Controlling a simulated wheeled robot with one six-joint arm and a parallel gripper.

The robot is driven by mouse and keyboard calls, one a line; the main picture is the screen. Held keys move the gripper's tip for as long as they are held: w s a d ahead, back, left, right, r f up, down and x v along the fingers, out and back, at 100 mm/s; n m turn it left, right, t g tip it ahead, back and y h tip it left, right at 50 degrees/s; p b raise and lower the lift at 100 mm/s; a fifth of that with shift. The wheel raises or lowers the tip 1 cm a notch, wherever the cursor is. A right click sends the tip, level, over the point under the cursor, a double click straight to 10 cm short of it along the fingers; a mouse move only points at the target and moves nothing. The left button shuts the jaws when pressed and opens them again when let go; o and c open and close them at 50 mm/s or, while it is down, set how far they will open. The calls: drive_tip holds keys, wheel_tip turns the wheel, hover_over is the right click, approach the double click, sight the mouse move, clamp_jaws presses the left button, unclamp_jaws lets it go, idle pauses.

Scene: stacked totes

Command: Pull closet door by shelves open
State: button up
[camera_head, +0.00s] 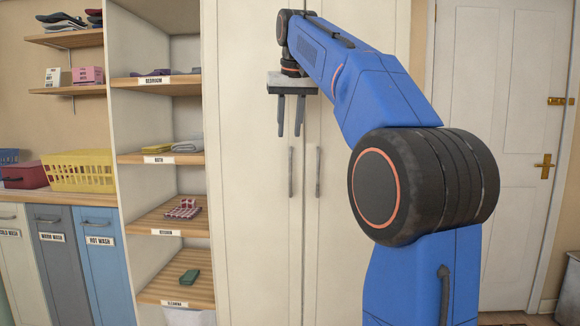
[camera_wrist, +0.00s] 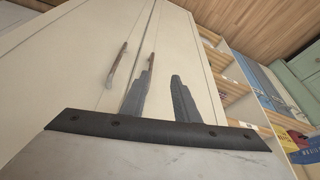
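The cream closet has two tall doors. The left closet door (camera_head: 250,120) is beside the open shelves, and its vertical grey handle (camera_head: 290,172) is near the middle seam. The right door (camera_head: 335,215) has a matching handle (camera_head: 318,172). My gripper (camera_head: 290,132) hangs in front of the doors, above the handles in the head view, fingers down and apart with nothing between them. In the wrist view my gripper (camera_wrist: 162,90) shows two separated fingers; one handle (camera_wrist: 117,65) is clear, the other (camera_wrist: 147,75) is partly hidden behind a finger. Both doors look closed.
Open shelves (camera_head: 165,158) with folded cloths stand left of the closet. A yellow basket (camera_head: 78,172) sits on a counter above wash bins (camera_head: 98,240). A white door (camera_head: 497,130) with a brass handle is at right. My blue arm covers part of the right closet door.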

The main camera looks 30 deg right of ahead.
sight(291, 161)
wheel_tip(291, 161, up, 3)
drive_tip(key=w+d, duration=0.3)
drive_tip(key=shift+m, duration=0.3)
drive_tip(key=x, duration=1.7)
drive_tip(key=shift+s+d+f, duration=0.1)
drive_tip(key=shift+s+f, duration=0.1)
clamp_jaws()
